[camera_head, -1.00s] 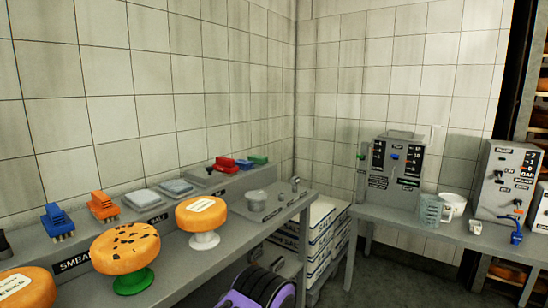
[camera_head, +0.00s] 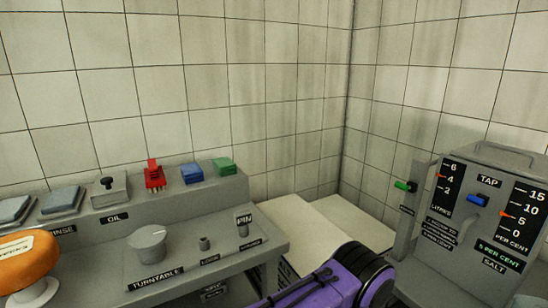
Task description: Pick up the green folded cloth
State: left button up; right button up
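The green folded cloth (camera_head: 223,166) lies on the raised back shelf of the grey counter, at its right end. It is a small flat green stack with nothing on top of it. A blue folded cloth (camera_head: 191,173) lies just to its left. A purple and black part of one of my arms shows at the bottom, in front of the counter's right end and well below the cloth. No gripper fingers are visible in this view.
Left along the shelf are a red brush (camera_head: 154,175), an oil box (camera_head: 109,190) and grey folded pads (camera_head: 60,199). A turntable (camera_head: 147,244) and small posts stand on the counter below. An orange cheese wheel (camera_head: 28,262) is at the left. A tap panel (camera_head: 487,210) stands right.

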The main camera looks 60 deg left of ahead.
aim_at(224, 166)
jog(key=i, duration=1)
jog(key=u, duration=2.55)
